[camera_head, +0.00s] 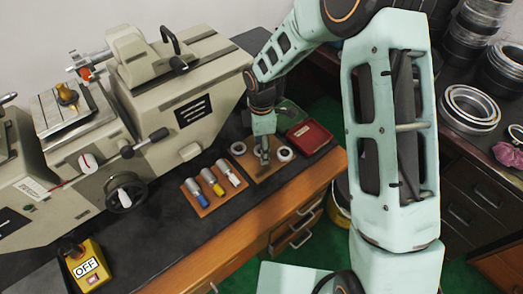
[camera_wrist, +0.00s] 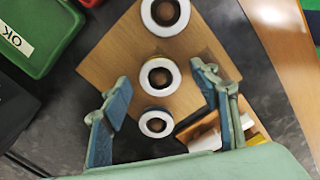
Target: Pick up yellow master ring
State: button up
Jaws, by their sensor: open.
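Three pale ring gauges with dark centres stand in a row on a wooden board (camera_wrist: 110,50): a far ring (camera_wrist: 152,22), a middle ring (camera_wrist: 147,75) and a near ring (camera_wrist: 144,126). Their faces look white, and I cannot tell for sure which one is the yellow master ring. My gripper (camera_wrist: 165,93) is open above the board, its fingers on either side of the middle and near rings. In the head view my gripper (camera_head: 264,161) points down over the board, between a left ring (camera_head: 238,148) and a right ring (camera_head: 285,154), and hides the other ring.
A board of plug gauges (camera_head: 208,198) with blue, yellow and red bands lies left of the rings. A red tray (camera_head: 308,136) and a green tray (camera_head: 292,114) stand behind them. A large machine (camera_head: 165,95) is at the left. The bench's wooden front edge (camera_head: 270,218) is close by.

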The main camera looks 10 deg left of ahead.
jog(key=c, duration=1.3)
jog(key=shift+r, duration=0.1)
jog(key=shift+c, duration=0.2)
